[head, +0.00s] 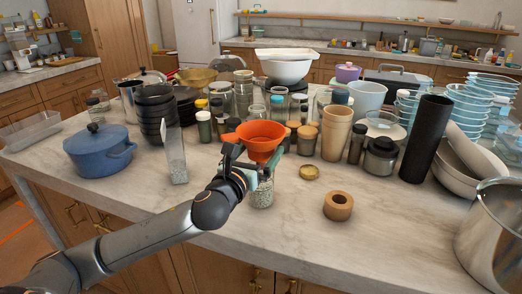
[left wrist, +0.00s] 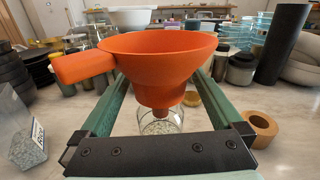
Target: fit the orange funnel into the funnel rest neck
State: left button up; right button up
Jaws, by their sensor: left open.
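The orange funnel (head: 260,133) stands upright over a clear glass jar (head: 262,196) of pale grains on the island. In the left wrist view the funnel (left wrist: 158,55) shows its wide cone, its side handle pointing left, and its spout at the jar's mouth (left wrist: 160,124). My left gripper (head: 250,172) is open, with its green fingers on either side of the funnel's lower part; I cannot tell if they touch it. A round wooden block with a hole (head: 338,206), likely the funnel rest, stands to the right and shows in the left wrist view (left wrist: 262,128). My right gripper is not in view.
A gold lid (head: 309,172) lies between jar and block. A clear container (head: 176,156) stands left of my gripper. Jars and wooden cups (head: 336,134) crowd behind; a black cylinder (head: 426,138) and steel pot (head: 492,240) stand right. The counter's front middle is clear.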

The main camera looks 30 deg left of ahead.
pick_arm(q)
jog(key=shift+w+a, duration=0.2)
jog(key=shift+w, duration=0.75)
jog(key=c, duration=1.4)
